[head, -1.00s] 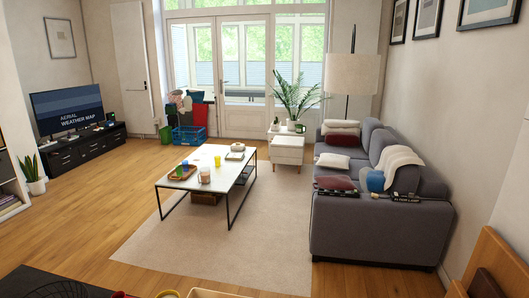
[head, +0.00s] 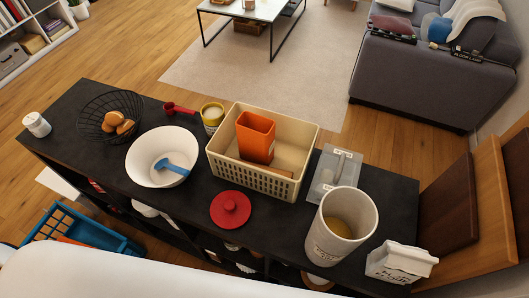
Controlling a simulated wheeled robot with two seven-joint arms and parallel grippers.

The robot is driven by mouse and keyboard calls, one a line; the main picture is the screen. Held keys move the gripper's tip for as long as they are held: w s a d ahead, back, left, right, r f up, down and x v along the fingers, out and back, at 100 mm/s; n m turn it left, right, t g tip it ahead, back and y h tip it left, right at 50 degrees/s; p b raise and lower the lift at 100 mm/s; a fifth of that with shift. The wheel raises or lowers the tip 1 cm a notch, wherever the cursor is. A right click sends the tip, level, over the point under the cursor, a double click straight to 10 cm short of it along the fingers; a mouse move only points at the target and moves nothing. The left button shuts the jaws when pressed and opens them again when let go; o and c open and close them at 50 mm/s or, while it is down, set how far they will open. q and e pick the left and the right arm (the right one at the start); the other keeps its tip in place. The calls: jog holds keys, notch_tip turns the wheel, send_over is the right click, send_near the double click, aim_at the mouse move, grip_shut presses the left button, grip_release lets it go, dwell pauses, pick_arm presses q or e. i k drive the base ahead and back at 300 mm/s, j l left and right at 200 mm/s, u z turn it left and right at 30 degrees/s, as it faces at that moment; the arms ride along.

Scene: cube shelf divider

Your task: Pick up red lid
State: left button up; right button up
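The red lid (head: 231,208) is a round disc with a small knob on top. It lies flat on the dark shelf top (head: 85,165), near its front edge, in the head view. It sits in front of the cream basket and to the right of the white bowl. Nothing covers it. Neither of my grippers shows in the head view.
Around the lid stand a white bowl (head: 142,163) with a blue scoop (head: 172,166), a cream basket (head: 300,150) holding an orange box (head: 256,137), and a tall white canister (head: 322,240). A wire basket (head: 90,108) holds brown items. A blue crate (head: 118,243) is below left.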

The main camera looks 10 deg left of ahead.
aim_at(230, 209)
jog(key=j+u, duration=0.15)
jog(key=j, duration=0.6)
jog(key=z, duration=1.4)
jog(key=u, duration=1.4)
